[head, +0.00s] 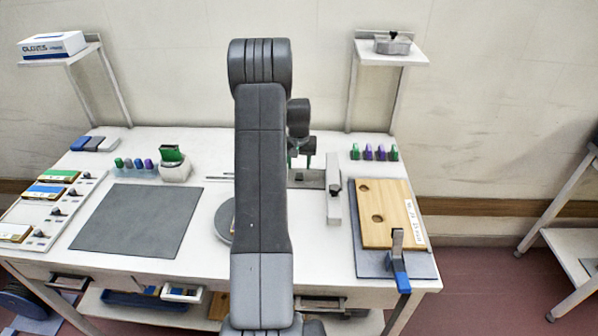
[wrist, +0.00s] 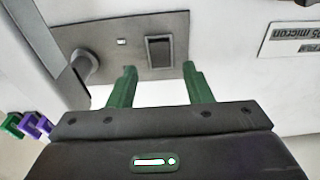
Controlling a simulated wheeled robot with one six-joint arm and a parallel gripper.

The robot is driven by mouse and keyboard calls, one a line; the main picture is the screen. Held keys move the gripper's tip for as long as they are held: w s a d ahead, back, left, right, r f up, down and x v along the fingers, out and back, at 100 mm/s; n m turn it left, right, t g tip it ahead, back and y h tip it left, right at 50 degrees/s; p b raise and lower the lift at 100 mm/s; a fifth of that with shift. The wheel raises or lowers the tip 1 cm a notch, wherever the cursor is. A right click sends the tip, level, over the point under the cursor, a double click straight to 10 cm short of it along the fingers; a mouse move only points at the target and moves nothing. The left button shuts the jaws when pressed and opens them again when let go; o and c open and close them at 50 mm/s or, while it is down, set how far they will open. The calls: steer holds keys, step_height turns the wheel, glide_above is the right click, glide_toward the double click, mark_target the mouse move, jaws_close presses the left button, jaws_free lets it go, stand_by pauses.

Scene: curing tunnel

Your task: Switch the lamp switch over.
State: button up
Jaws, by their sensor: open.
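The lamp switch is a dark rocker (wrist: 159,50) in a light frame on a grey plate (wrist: 105,28), seen in the wrist view. A small pale square (wrist: 122,42), perhaps the lamp, sits left of it on the plate. My gripper (wrist: 159,70) is open and empty, its green fingertips apart and over the plate's near edge, one on each side of the rocker's line. In the head view my gripper (head: 300,166) is over the back of the table, and the grey plate (head: 312,179) shows beside it. My arm hides part of that area; the rocker cannot be made out there.
A grey long-bodied device (head: 334,204) stands right of the plate; its round knob shows at left in the wrist view (wrist: 82,68). A wooden board (head: 385,225) with a blue-handled clamp (head: 400,275) lies further right. Purple and green clips (head: 374,153) stand behind it.

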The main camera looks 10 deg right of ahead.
mark_target(299, 176)
step_height(299, 176, up, 10)
steer(key=s+b, duration=0.1)
steer(key=shift+s+a+f, duration=0.15)
steer(key=shift+a+f, duration=0.05)
steer(key=f, duration=0.4)
steer(key=w+f+p, duration=0.1)
steer(key=f, duration=0.4)
steer(key=f+p, duration=0.1)
steer(key=f, duration=0.4)
steer(key=shift+w+d, duration=0.25)
steer(key=shift+w, duration=0.15)
steer(key=shift+r, duration=0.15)
